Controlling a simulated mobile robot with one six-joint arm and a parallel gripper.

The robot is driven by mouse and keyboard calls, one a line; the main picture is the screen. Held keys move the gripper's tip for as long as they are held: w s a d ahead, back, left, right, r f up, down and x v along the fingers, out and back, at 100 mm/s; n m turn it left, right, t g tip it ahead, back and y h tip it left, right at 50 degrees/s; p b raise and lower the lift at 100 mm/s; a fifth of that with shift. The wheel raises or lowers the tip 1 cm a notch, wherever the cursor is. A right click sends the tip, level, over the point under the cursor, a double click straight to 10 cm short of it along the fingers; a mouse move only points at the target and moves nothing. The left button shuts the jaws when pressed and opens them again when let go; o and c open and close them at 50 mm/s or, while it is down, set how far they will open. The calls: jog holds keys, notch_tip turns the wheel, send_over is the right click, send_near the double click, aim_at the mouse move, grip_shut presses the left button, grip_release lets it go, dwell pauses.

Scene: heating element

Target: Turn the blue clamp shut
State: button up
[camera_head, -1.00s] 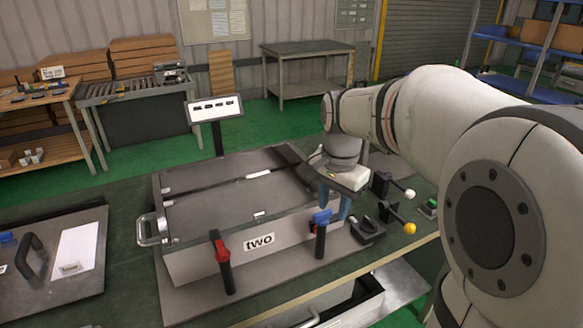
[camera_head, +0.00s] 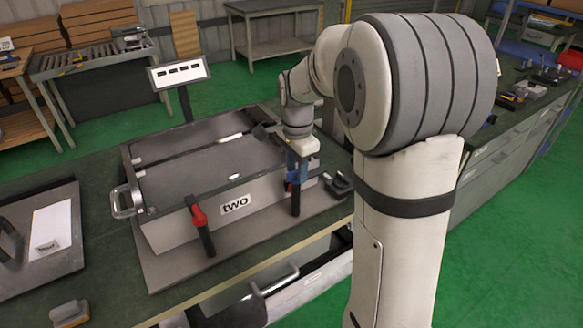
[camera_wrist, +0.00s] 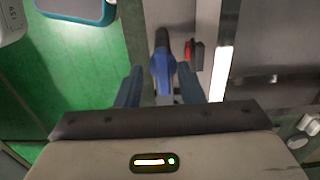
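The blue clamp (camera_wrist: 162,72) shows in the wrist view between the two fingers of my gripper (camera_wrist: 160,88). The fingers are apart, and a gap shows on the clamp's left; the right finger is close to it, and I cannot tell if they touch. In the head view my gripper (camera_head: 297,168) points down at the blue clamp (camera_head: 289,188), partly covering it. The clamp's dark post (camera_head: 295,205) stands at the front right corner of the grey box (camera_head: 170,228) labelled "two".
A red clamp (camera_head: 199,215) stands at the box's front left. A metal handle (camera_head: 125,203) is on the box's left side. A dark fixture (camera_head: 340,183) sits right of the blue clamp. A sign (camera_head: 179,72) stands behind the box.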

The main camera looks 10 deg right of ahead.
jog(key=shift+c, duration=0.4)
jog(key=shift+f, duration=0.1)
grip_shut()
